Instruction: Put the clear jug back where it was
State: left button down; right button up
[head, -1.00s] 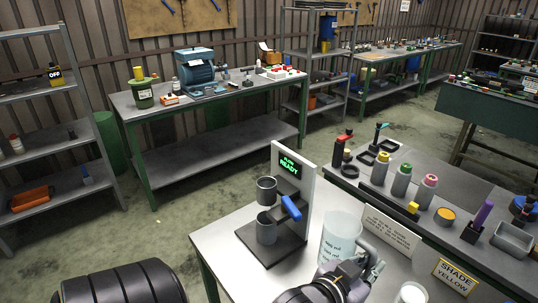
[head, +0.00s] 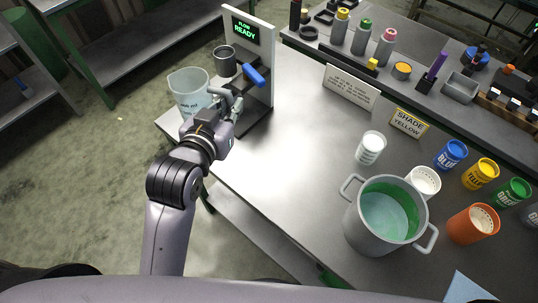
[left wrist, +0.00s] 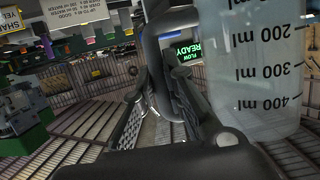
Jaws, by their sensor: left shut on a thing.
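The clear jug (head: 186,88), with dark millilitre marks, is beside the flow dispenser (head: 258,85) in the head view, over the table's left corner. I cannot tell whether it touches the table. My left gripper (head: 228,104) is shut on the jug's handle at its right side. In the left wrist view the jug (left wrist: 255,62) fills the upper right and the gripper (left wrist: 158,90) is around its grey handle. The dispenser's screen reads FLOW READY. My right gripper is not in view.
A grey metal cup (head: 224,62) sits at the dispenser. A large two-handled pot (head: 352,225) with green inside, a white cup (head: 370,147), and several paint tins stand to the right. A sign (head: 351,87) stands at the back. The table's middle is clear.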

pick_arm(q)
jog(key=d+r+m+g+h+p, duration=0.25)
jog(key=d+m+h, duration=0.3)
jog(key=d, duration=1.05)
jog(key=shift+n, duration=0.25)
jog(key=f, duration=0.6)
jog(key=f+p, duration=0.1)
jog(key=f, duration=0.6)
jog(key=s+f, duration=0.1)
jog(key=f, duration=0.6)
jog(key=shift+f, duration=0.25)
jog(key=shift+f, duration=0.2)
jog(key=c, duration=1.7)
grip_release()
jog(key=shift+o, duration=0.2)
